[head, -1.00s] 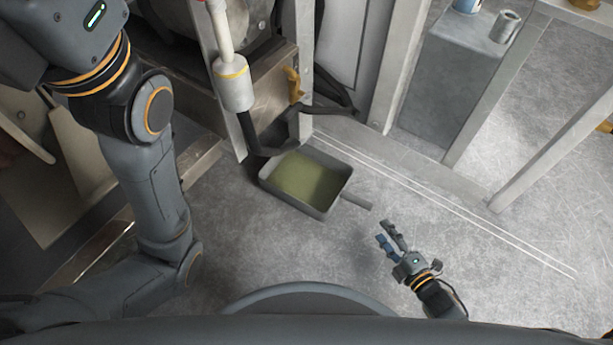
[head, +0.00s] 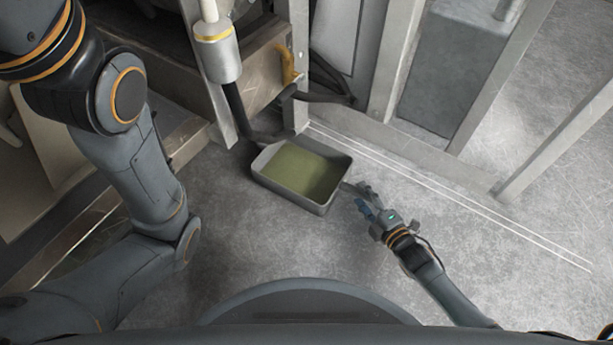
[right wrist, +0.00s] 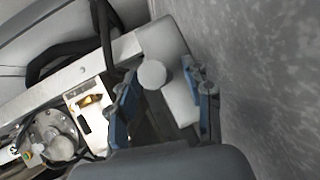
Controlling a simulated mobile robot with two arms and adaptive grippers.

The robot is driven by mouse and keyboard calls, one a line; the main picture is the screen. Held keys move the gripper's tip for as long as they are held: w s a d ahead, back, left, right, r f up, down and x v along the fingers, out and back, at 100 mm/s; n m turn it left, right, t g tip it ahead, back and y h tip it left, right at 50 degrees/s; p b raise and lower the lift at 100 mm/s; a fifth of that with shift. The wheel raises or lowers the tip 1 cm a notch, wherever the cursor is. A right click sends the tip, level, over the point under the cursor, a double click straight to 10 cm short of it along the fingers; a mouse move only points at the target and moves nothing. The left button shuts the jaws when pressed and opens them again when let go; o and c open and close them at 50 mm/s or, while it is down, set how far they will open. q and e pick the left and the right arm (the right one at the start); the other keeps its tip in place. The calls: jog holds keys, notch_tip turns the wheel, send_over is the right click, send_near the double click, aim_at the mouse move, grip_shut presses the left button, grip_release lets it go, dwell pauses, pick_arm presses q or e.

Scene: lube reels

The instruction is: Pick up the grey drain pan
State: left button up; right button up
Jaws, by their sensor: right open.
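The grey drain pan (head: 318,208) sits on the floor at the centre of the head view, with greenish fluid inside. Its short handle points right, toward my right gripper (head: 364,197). The gripper is open, with its fingertips at the handle's end and partly covering it. In the right wrist view the open blue-padded fingers (right wrist: 167,82) stand either side of the handle's pale round end (right wrist: 152,74). The pan's grey wall (right wrist: 162,40) shows beyond it. I cannot tell whether the fingers touch the handle. My left arm shows at the left of the head view; its gripper is out of sight.
A black hose (head: 240,112) hangs from a pale cylinder (head: 216,55) just behind the pan. A metal machine frame (head: 345,140) bounds the floor at the back. The floor (head: 260,245) in front of the pan is clear.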

jog(key=shift+c, duration=0.4)
grip_shut()
jog(key=shift+r, duration=0.15)
